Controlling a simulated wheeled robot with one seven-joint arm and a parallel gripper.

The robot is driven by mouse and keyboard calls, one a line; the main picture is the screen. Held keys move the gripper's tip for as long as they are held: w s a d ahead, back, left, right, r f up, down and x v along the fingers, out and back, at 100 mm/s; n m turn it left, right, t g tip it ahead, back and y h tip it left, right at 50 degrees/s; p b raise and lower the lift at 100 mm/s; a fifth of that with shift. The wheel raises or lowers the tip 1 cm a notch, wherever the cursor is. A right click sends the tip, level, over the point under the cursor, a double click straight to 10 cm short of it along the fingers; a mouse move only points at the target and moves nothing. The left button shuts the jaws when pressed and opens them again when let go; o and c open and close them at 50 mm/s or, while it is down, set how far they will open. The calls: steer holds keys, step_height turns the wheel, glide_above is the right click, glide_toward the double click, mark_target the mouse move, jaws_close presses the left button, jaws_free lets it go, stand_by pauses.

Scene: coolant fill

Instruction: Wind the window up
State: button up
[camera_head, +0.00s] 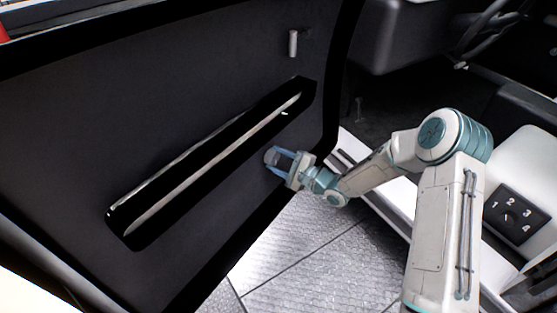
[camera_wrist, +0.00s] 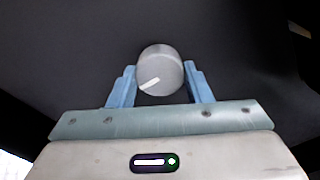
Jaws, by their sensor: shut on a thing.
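The inside of a black car door (camera_head: 215,95) fills the left of the head view. My gripper (camera_head: 280,157) is at the lower right part of this door panel. A round grey knob (camera_wrist: 160,71) with a white pointer mark sits on the dark panel in the wrist view. The mark points to the lower left. The blue fingers of my gripper (camera_wrist: 163,85) stand on both sides of the knob and are shut on it. No window glass can be made out.
A long armrest (camera_head: 215,160) with a pale strip runs diagonally across the door, above and left of my gripper. A small grey handle (camera_head: 293,43) is higher up. Patterned grey floor (camera_head: 310,245) lies below.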

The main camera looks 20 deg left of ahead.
steer(key=n, duration=0.5)
steer(key=shift+b, duration=0.3)
steer(key=n+b, duration=0.1)
steer(key=n, duration=0.4)
steer(key=n+b, duration=0.2)
steer(key=n, duration=0.2)
steer(key=shift+n, duration=0.3)
steer(key=n+b, duration=0.2)
steer(key=n, duration=0.2)
steer(key=shift+s+n, duration=0.1)
steer(key=shift+n, duration=0.2)
steer(key=n+b, duration=0.3)
steer(key=n, duration=0.1)
steer(key=n+b, duration=0.2)
steer(key=n, duration=0.1)
steer(key=n+b, duration=0.2)
steer(key=b, duration=0.1)
steer(key=shift+s+a+f+n, duration=0.1)
steer(key=shift+s+f+n, duration=0.05)
steer(key=shift+n, duration=0.25)
steer(key=n+b, duration=0.4)
steer(key=shift+n, duration=0.3)
steer(key=shift+n+b, duration=0.95)
steer(key=shift+n, duration=1.05)
steer(key=shift+s, duration=0.1)
